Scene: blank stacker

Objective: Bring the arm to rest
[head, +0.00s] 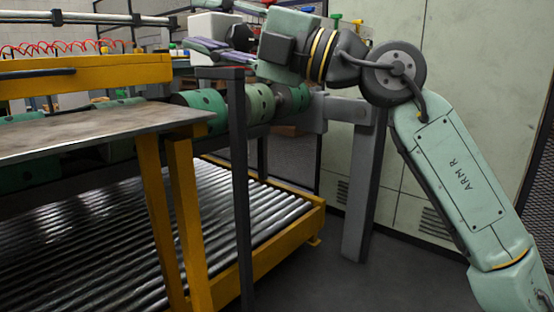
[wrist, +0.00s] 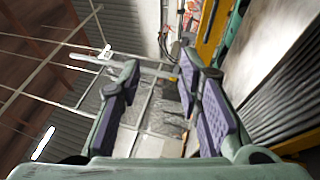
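My arm (head: 455,170) rises from the lower right in the head view, bends at a dark joint and reaches left across the top. My gripper (head: 197,47) is at its end, pointing left above the machine's green rollers. In the wrist view my gripper (wrist: 160,65) shows two fingers with purple pads set well apart. Nothing is between them, so it is open and empty. The head view shows the fingers small and partly overlapped.
A yellow-framed stacker with a metal plate (head: 90,132) stands at left, above a roller conveyor (head: 90,235). A dark post (head: 240,190) stands below my gripper. A white box (head: 214,25) appears close to the gripper. A pale cabinet (head: 470,60) stands behind my arm.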

